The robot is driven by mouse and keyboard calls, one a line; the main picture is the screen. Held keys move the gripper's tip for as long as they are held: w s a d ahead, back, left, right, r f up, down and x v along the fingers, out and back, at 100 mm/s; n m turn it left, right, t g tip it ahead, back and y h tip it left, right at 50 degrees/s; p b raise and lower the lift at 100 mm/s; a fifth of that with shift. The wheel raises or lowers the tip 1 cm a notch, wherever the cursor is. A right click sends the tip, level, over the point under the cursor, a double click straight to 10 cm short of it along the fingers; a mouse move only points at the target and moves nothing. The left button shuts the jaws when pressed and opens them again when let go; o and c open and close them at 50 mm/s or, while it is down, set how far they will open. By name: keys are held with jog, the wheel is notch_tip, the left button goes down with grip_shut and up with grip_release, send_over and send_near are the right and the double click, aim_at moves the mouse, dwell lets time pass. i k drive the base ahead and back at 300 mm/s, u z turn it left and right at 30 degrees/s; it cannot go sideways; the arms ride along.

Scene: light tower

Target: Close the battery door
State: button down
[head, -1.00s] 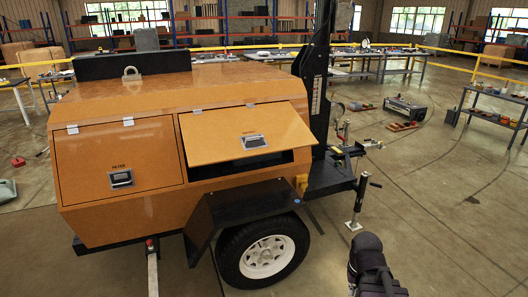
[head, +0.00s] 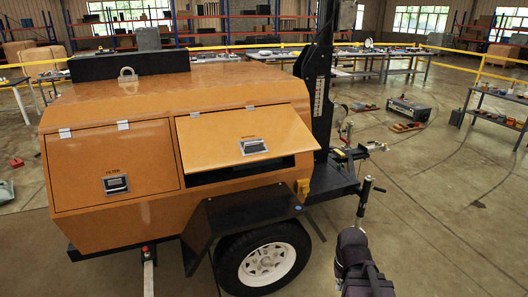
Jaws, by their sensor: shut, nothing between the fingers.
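The battery door (head: 245,137) is an orange panel on the side of the orange light tower body (head: 200,85). It is hinged along its top edge and stands partly open, its lower edge swung outward. It has a silver and black latch (head: 254,147) near its lower edge. A dark opening (head: 240,166) shows below the door; its inside is mostly hidden. The lettering on the door is too small to read surely. Part of my arm shows at the bottom right, apart from the door. My gripper's fingers are not in view.
The filter door (head: 112,165), left of the battery door, is closed. A black fender (head: 245,212) and wheel (head: 265,262) stick out below the opening. A black mast (head: 318,80) and a jack (head: 363,205) stand to the right.

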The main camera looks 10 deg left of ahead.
aim_at(208, 141)
jog(key=u, duration=0.1)
jog(key=i, duration=0.85)
jog(key=z, duration=0.25)
